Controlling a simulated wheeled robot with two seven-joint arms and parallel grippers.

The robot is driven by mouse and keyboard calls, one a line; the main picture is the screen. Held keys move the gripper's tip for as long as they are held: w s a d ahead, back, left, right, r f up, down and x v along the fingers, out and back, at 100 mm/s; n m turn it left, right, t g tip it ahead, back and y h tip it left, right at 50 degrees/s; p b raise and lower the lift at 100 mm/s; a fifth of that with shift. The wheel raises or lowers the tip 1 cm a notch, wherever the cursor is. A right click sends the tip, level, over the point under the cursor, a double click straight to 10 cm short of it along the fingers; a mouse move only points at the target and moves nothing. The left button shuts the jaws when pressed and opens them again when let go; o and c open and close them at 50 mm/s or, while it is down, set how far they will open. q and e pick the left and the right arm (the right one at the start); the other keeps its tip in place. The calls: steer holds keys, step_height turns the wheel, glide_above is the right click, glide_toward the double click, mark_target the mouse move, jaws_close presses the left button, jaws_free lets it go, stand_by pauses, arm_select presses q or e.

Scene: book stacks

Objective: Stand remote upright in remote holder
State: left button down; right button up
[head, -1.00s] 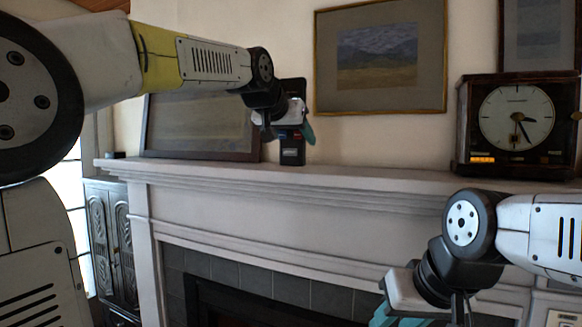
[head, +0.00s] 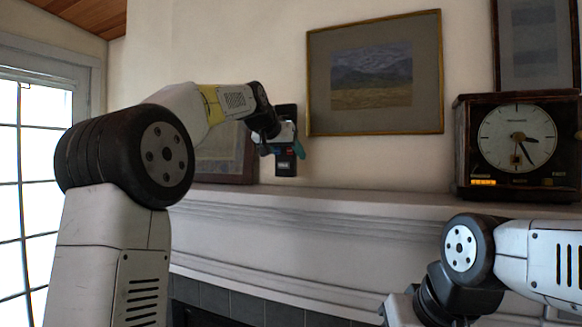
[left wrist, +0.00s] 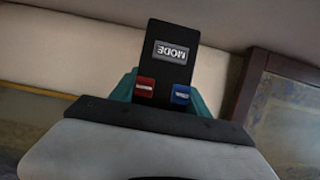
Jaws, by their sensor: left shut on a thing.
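The remote (head: 285,163) is dark, with a light MODE button and red and blue buttons. My left gripper (head: 284,142) is shut on it and holds it upright above the mantel, in front of the wall. Its lower end shows clear of the shelf in the head view. In the left wrist view the remote (left wrist: 172,72) sticks out between the teal fingers, MODE end outward. I cannot make out the remote holder in either view. My right gripper (head: 402,309) is cut off at the bottom edge, its fingers out of sight.
The mantel shelf (head: 330,198) runs across, bare between the remote and the clock (head: 516,145). A leaning frame (head: 230,160) stands behind my left arm. A gold-framed painting (head: 375,75) hangs right of the remote. A window (head: 30,190) is at left.

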arm_select(q)
steer(key=shift+w+a+f, duration=0.1)
steer(key=shift+w+f, duration=0.25)
steer(key=shift+f, duration=0.55)
steer(key=shift+w+f, duration=0.3)
steer(key=shift+f, duration=0.55)
steer(key=shift+f, duration=0.15)
steer(key=c, duration=0.5)
jaws_free()
steer(key=v, duration=1.2)
